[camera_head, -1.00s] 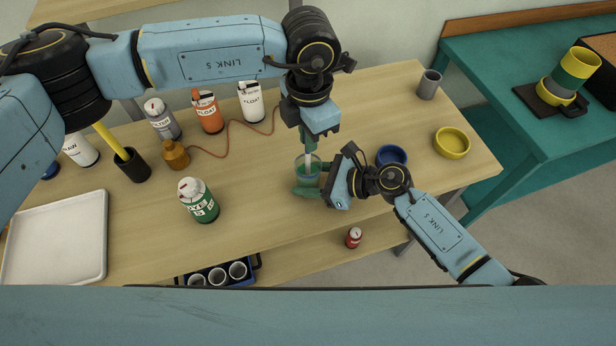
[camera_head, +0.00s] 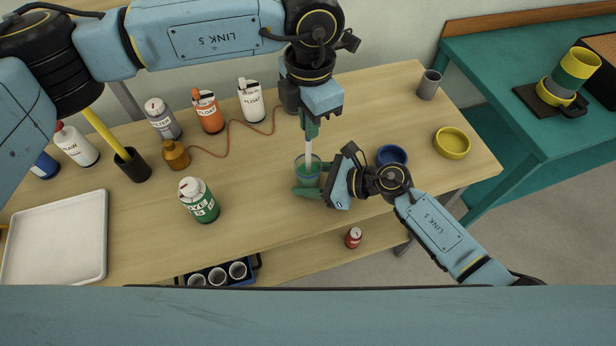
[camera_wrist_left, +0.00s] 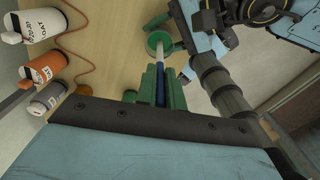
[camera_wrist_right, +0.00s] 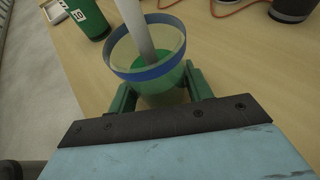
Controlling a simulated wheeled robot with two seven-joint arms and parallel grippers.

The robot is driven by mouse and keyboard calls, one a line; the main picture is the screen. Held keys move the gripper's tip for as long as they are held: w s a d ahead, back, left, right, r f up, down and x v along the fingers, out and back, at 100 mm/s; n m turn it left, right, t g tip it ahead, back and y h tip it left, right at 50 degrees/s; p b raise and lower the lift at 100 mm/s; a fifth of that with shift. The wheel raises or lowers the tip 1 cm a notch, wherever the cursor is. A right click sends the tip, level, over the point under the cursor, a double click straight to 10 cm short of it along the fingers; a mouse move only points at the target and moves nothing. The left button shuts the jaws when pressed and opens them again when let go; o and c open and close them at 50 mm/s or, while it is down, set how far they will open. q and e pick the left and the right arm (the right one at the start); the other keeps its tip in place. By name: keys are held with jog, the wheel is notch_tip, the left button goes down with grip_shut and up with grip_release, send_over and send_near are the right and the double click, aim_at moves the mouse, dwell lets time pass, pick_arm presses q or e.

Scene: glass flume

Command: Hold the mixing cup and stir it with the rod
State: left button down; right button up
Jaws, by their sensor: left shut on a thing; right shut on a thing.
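The mixing cup (camera_head: 307,169) is clear with a blue band and holds green liquid. It also shows large in the right wrist view (camera_wrist_right: 150,78). My right gripper (camera_head: 310,184) is shut around the cup from the side, near the table. My left gripper (camera_head: 311,124) is above the cup, pointing down, shut on the pale stirring rod (camera_head: 308,148). The rod (camera_wrist_right: 142,30) reaches down inside the cup, and its lower end meets the green liquid. How deep it goes is hard to tell. In the left wrist view the rod (camera_wrist_left: 159,50) runs from the green fingers into the cup.
A green dye bottle (camera_head: 199,200) stands left of the cup. A blue bowl (camera_head: 391,155) is close behind my right wrist; a yellow bowl (camera_head: 451,142) and grey cup (camera_head: 429,85) are farther right. Several bottles line the back left. A white tray (camera_head: 60,240) lies left.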

pick_arm(q)
jog(key=shift+r, duration=2.3)
jog(key=shift+r, duration=0.1)
jog(key=shift+r, duration=2.4)
pick_arm(e)
jog(key=o, duration=1.1)
jog(key=shift+d, duration=0.1)
